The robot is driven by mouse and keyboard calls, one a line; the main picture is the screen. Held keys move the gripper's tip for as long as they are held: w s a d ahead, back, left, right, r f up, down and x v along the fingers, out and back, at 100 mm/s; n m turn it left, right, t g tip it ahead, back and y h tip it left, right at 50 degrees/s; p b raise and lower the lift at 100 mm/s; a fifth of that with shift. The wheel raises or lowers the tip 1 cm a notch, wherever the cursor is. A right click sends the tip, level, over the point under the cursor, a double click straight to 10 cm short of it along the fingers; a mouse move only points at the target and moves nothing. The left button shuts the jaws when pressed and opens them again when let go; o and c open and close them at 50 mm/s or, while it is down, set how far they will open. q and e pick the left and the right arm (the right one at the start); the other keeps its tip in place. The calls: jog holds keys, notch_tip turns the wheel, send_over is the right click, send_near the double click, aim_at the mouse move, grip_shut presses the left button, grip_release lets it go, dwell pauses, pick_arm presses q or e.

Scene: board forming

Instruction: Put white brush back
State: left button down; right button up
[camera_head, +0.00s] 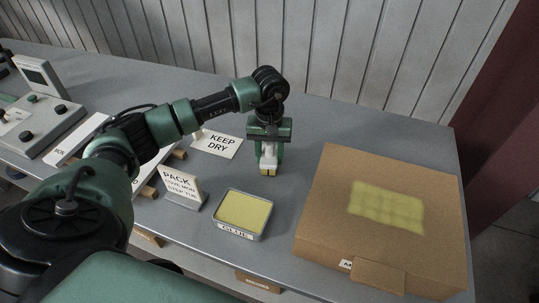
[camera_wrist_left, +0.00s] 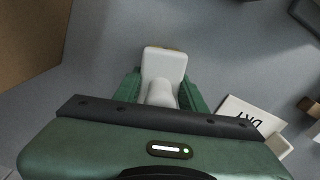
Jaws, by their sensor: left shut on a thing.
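The white brush (camera_head: 268,160) is in my left gripper (camera_head: 268,155), which points down over the grey table, right of the keep-dry sign. The brush has a pale head with a yellowish lower edge. In the left wrist view the white brush (camera_wrist_left: 163,66) sits between the green fingers of my left gripper (camera_wrist_left: 160,88), with its handle toward the palm. I cannot tell whether the brush touches the table. My right gripper is not in view.
A glue tin (camera_head: 243,211) with yellow content stands in front of the gripper. A cardboard box (camera_head: 330,205) with a yellow patch is at the right. A control device (camera_head: 35,125) is far left. Table behind the gripper is clear.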

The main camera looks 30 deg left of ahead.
pick_arm(q)
jog(key=shift+f+b, duration=0.3)
jog(key=shift+c, duration=2.1)
grip_release()
notch_tip(320, 180, up, 8)
jog(key=shift+f+b, duration=0.1)
jog(key=shift+b, duration=0.7)
